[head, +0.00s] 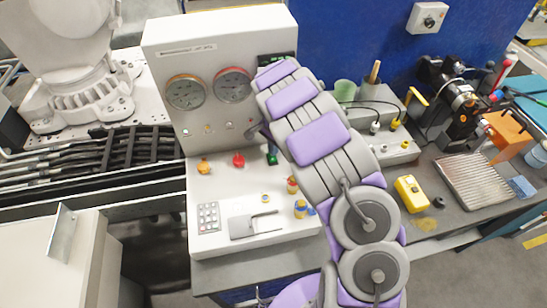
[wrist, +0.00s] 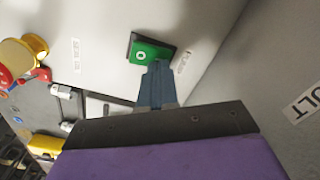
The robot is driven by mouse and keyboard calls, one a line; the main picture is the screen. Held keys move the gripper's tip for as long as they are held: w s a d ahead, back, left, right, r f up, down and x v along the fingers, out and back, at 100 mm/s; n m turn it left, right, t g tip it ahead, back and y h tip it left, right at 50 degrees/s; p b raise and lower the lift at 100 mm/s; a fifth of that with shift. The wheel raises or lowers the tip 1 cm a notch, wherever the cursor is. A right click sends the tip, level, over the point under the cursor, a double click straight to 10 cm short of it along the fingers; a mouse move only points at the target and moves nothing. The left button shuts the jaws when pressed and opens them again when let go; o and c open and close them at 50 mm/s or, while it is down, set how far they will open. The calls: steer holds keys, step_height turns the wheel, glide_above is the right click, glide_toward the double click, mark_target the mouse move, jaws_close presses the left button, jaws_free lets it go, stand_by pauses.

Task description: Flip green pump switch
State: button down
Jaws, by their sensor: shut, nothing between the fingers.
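The green pump switch (wrist: 143,54) shows in the wrist view as a green square plate with a light round mark on the panel, with a small label (wrist: 181,63) beside it. My gripper (wrist: 157,68) is shut and empty. Its blue-grey fingertips overlap the lower right edge of the green plate in the picture; I cannot tell whether they touch it. In the head view the green switch (head: 272,158) is a small patch at the left edge of my purple and grey arm, which hides part of the panel. The fingertips are not clear there.
The white control panel (head: 170,52) carries two round gauges, a red knob (head: 238,160), an orange knob (head: 204,167) and a keypad (head: 208,217). Yellow and blue buttons sit close to my arm. A yellow box (head: 411,193) and a ribbed tray (head: 474,181) lie right.

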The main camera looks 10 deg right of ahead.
steer(key=shift+a+r, duration=0.2)
steer(key=shift+r, duration=0.25)
steer(key=shift+a+r+p, duration=0.35)
steer(key=shift+a+r, duration=0.15)
steer(key=shift+r, duration=0.15)
steer(key=shift+a+r, duration=0.15)
steer(key=shift+r, duration=0.45)
steer(key=shift+d+r+p, duration=0.3)
steer(key=shift+r+p, duration=0.05)
steer(key=shift+r, duration=0.25)
steer(key=shift+d+r+p, duration=0.3)
steer(key=shift+r, duration=0.25)
steer(key=shift+a+r, duration=0.45)
steer(key=shift+r, duration=0.2)
steer(key=shift+d, duration=0.2)
